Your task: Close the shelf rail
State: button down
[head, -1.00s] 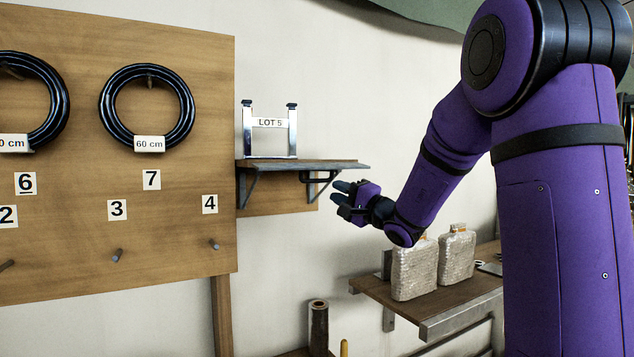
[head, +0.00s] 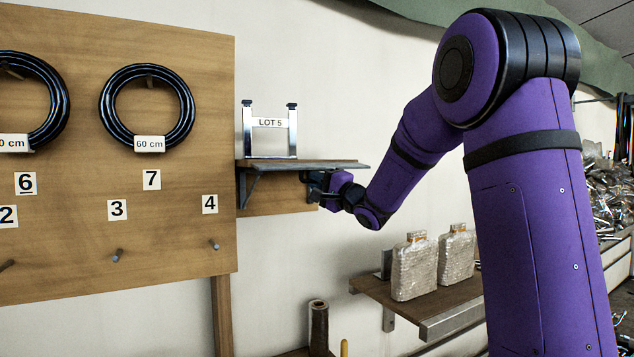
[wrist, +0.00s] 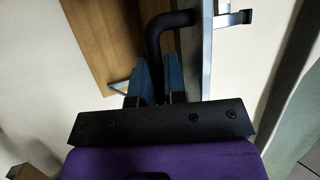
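The shelf (head: 330,165) is on the wall right of the pegboard, its top seen nearly edge-on. A metal frame (head: 270,140) labelled LOT 5 stands upright on it. A bent black handle (wrist: 168,22) is below the shelf in the head view; its curved end shows in the wrist view. My gripper (head: 316,188) is at this handle, under the shelf. In the wrist view the blue fingers of my gripper (wrist: 156,78) lie on either side of the handle's bar, seemingly shut on it. My gripper hides most of the handle in the head view.
The wooden pegboard (head: 80,200) with black hose coils (head: 148,105) and pegs stands at left. A lower shelf (head: 440,305) with two wrapped bottles (head: 415,268) is beneath my arm. The wall between the two shelves is bare.

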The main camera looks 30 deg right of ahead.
aim_at(317, 165)
dwell(0.3)
jog(key=r+m+g+h, duration=0.1)
jog(key=g, duration=0.1)
jog(key=s+r+g, duration=0.1)
jog(key=shift+s+m+g+h, duration=0.2)
jog(key=shift+m+g+h, duration=0.2)
jog(key=g, duration=0.1)
jog(key=r+m+g, duration=0.1)
jog(key=g, duration=0.1)
jog(key=r+g+h, duration=0.1)
jog(key=shift+s+r+g, duration=0.2)
jog(key=shift+s+g, duration=0.05)
jog(key=shift+g, duration=0.15)
jog(key=g, duration=0.1)
jog(key=r+m+g, duration=0.1)
jog(key=g, duration=0.1)
jog(key=r+g, duration=0.1)
jog(key=g, duration=0.1)
jog(key=shift+w+r+m+h, duration=0.25)
jog(key=shift+w+m+h, duration=0.05)
jog(key=shift+w+h, duration=0.1)
jog(key=shift+w+r+m+g, duration=0.15)
jog(key=shift+w+r+g, duration=0.15)
jog(key=shift+g, duration=0.5)
jog(key=shift+w+r+m+g, duration=0.15)
jog(key=shift+r+g, duration=0.1)
jog(key=shift+g, duration=0.55)
jog(key=shift+w+r+m+g, duration=0.1)
jog(key=shift+w+r+g, duration=0.2)
jog(key=shift+g, duration=0.5)
